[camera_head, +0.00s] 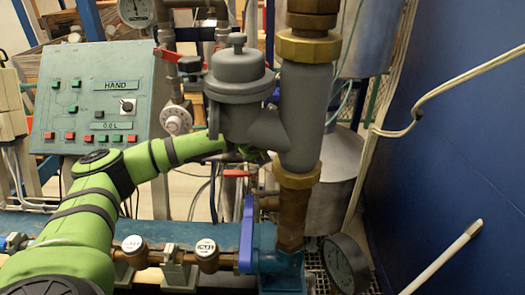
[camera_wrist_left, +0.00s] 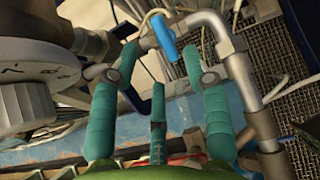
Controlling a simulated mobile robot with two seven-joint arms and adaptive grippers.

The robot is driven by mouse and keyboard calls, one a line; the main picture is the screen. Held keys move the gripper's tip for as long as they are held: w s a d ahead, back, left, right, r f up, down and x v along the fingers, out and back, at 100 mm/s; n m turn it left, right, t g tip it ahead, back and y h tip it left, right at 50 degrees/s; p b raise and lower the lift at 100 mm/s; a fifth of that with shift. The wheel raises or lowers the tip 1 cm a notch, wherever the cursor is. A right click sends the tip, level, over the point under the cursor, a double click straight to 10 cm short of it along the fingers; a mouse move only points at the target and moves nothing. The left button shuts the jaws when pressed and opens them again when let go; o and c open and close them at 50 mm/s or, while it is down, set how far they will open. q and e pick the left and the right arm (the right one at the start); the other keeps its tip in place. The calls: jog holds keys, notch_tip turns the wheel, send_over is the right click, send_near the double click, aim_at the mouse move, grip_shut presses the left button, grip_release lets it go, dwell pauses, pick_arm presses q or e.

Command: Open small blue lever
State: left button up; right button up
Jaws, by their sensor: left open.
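A small blue lever (camera_wrist_left: 163,35) shows in the left wrist view, just past and between the fingertips of my left gripper (camera_wrist_left: 160,60). The gripper's green fingers are spread apart, with no contact on the lever that I can make out. In the head view, a small blue piece (camera_head: 275,95) shows behind the grey meter body (camera_head: 240,95); I cannot tell if it is the same lever. There my left arm reaches behind the meter body, which hides most of the gripper. A larger blue lever (camera_head: 247,233) stands upright lower down. My right gripper is not in view.
A thick grey vertical pipe (camera_head: 303,115) stands right of the meter body. A control panel (camera_head: 95,100) is at left, with a red lever (camera_head: 168,55) beside it. A metal pipe (camera_wrist_left: 240,80) runs right of the fingers in the wrist view. A dial (camera_wrist_left: 35,90) is at left.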

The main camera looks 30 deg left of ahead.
pick_arm(q)
jog(key=p+x, duration=0.2)
jog(key=x, duration=0.3)
jog(key=shift+w+a+f, duration=0.15)
jog(key=shift+w+f, duration=0.1)
jog(key=shift+x, duration=0.85)
grip_shut()
